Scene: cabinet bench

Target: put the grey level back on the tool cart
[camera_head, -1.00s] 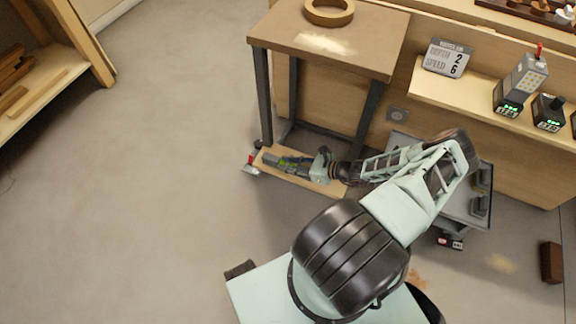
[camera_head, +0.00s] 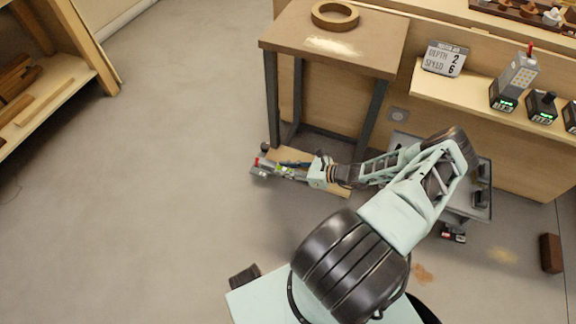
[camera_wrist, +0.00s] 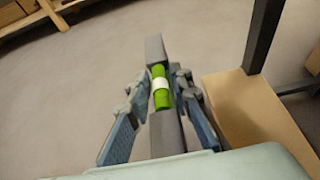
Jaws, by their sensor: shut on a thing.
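The grey level (camera_wrist: 165,135) is a long grey bar with a bright green middle and a white band around it. My gripper (camera_wrist: 160,112) has one finger on each side of it and holds it lengthwise, its far end pointing away from the wrist. In the head view the level (camera_head: 287,172) shows small at the end of my arm, in front of the wooden table's low shelf, and my gripper (camera_head: 296,171) covers part of it. The grey tool cart (camera_head: 474,212) stands to the right, partly hidden behind my arm.
The wooden table (camera_head: 385,48) has dark legs and a low board (camera_wrist: 245,105) close on the right of my gripper. A small red part (camera_head: 257,161) shows by that board's left end. A brown block (camera_head: 551,253) lies on the floor at right. The floor at left is clear.

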